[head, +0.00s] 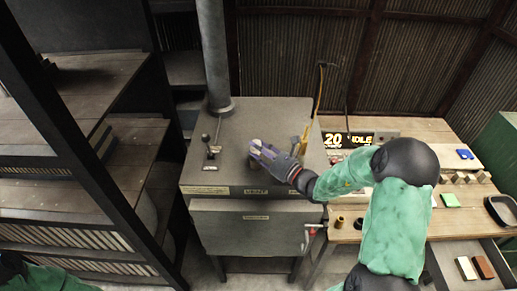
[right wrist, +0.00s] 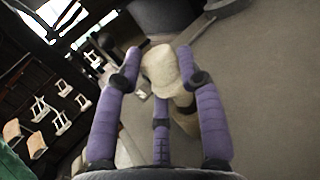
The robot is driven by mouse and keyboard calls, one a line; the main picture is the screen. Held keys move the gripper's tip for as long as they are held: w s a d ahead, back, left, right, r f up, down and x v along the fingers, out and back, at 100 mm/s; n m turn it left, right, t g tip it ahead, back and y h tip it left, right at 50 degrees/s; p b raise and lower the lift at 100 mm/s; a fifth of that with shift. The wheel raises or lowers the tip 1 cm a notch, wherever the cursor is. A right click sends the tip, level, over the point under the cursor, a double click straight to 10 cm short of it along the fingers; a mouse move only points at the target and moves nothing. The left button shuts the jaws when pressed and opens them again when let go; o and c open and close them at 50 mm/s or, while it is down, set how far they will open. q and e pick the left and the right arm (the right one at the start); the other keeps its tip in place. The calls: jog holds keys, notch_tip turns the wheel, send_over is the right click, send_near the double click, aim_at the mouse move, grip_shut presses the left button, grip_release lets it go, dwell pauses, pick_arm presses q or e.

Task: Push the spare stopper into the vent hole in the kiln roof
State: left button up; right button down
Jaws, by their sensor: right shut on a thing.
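The kiln's grey roof (head: 270,112) fills the middle of the head view, and it also shows in the right wrist view (right wrist: 275,95). My right gripper (head: 257,149), with purple fingers, is over the roof's middle. In the right wrist view its fingers (right wrist: 160,62) are shut on a cream stopper (right wrist: 160,68). From the head, the hand mostly hides the stopper. I cannot make out the vent hole in either view, nor tell whether the stopper touches the roof. My left gripper is out of view.
A grey flue pipe (head: 214,60) rises from the roof's back left, with a lever (head: 207,145) in front of it. A long-handled tool (head: 319,90) stands by the right edge. Dark shelving (head: 75,85) stands left.

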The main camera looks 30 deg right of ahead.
jog(key=shift+f+b, duration=0.8)
jog(key=shift+f, duration=0.25)
dwell(1.1)
jog(key=shift+a+f, duration=0.1)
jog(key=shift+f, duration=0.05)
dwell(0.4)
jog(key=shift+p, duration=0.35)
jog(key=shift+f, duration=0.15)
dwell(0.5)
